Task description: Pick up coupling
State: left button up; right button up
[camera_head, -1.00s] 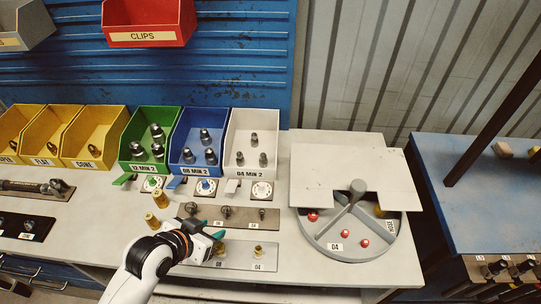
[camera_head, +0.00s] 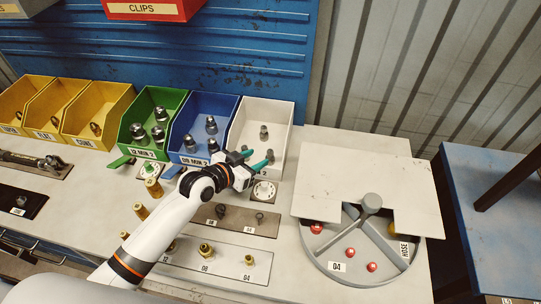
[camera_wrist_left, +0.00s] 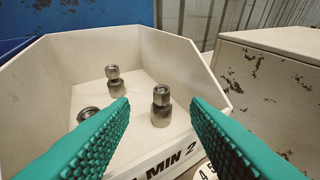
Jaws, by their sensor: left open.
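The left gripper (camera_head: 258,158) is open with teal fingers, at the front of the white bin (camera_head: 286,118) marked 04 MIN 2 in the head view. The left wrist view shows its two fingers (camera_wrist_left: 160,110) apart and empty, pointing into the white bin (camera_wrist_left: 55,85). Three metal couplings are in the bin. One coupling (camera_wrist_left: 161,107) stands upright between the fingers in the picture, near the front wall. Another coupling (camera_wrist_left: 114,82) stands farther back. A third coupling (camera_wrist_left: 88,114) is partly hidden by the left finger. The right gripper is not in view.
A blue bin (camera_head: 183,126) and a green bin (camera_head: 139,115) with larger couplings stand to the left. A round divided tray (camera_head: 340,275) with red pieces is at the right under a grey plate (camera_head: 350,180). Brass fittings stand on a plate (camera_head: 225,262) in front.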

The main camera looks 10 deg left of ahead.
aim_at(268, 153)
pick_arm(q)
jog(key=shift+w+d+f, duration=0.1)
jog(key=shift+w+d, duration=0.1)
jog(key=shift+w, duration=0.1)
jog(key=p+x, duration=0.1)
jog(key=x, duration=0.3)
jog(key=shift+w+d, duration=0.1)
jog(key=shift+w+d+f, duration=0.15)
jog(key=shift+w, duration=0.1)
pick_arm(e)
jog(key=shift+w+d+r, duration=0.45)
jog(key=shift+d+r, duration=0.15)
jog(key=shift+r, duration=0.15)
pick_arm(q)
jog(key=shift+c, duration=0.4)
grip_shut()
